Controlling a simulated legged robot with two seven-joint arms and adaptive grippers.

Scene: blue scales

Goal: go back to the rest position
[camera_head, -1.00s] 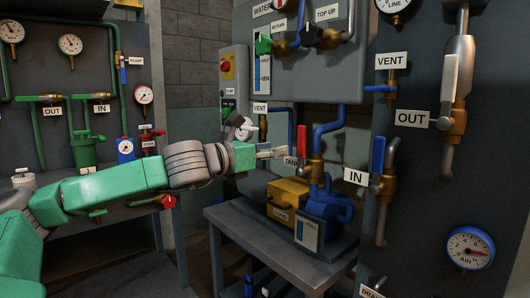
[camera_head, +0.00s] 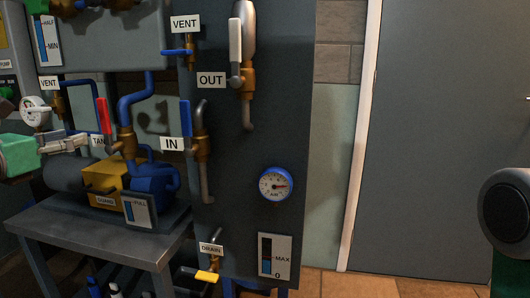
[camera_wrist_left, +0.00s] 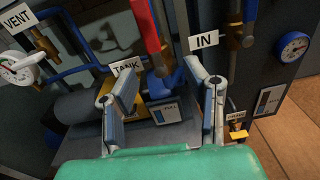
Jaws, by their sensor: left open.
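My left gripper (camera_head: 68,144) is at the left edge of the head view, in front of the pump area and beside the TANK label (camera_head: 98,141). In the left wrist view its two fingers (camera_wrist_left: 163,88) are spread apart with nothing between them. The red-handled tank valve (camera_head: 103,117) and the blue-handled IN valve (camera_head: 186,126) are beyond it. My right gripper is out of view.
A grey table (camera_head: 95,234) carries the yellow and blue pump (camera_head: 152,183). The dark panel (camera_head: 290,110) holds an air gauge (camera_head: 276,184), an OUT valve (camera_head: 241,78) and a yellow-handled drain valve (camera_head: 206,275). A grey door (camera_head: 445,130) stands at the right.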

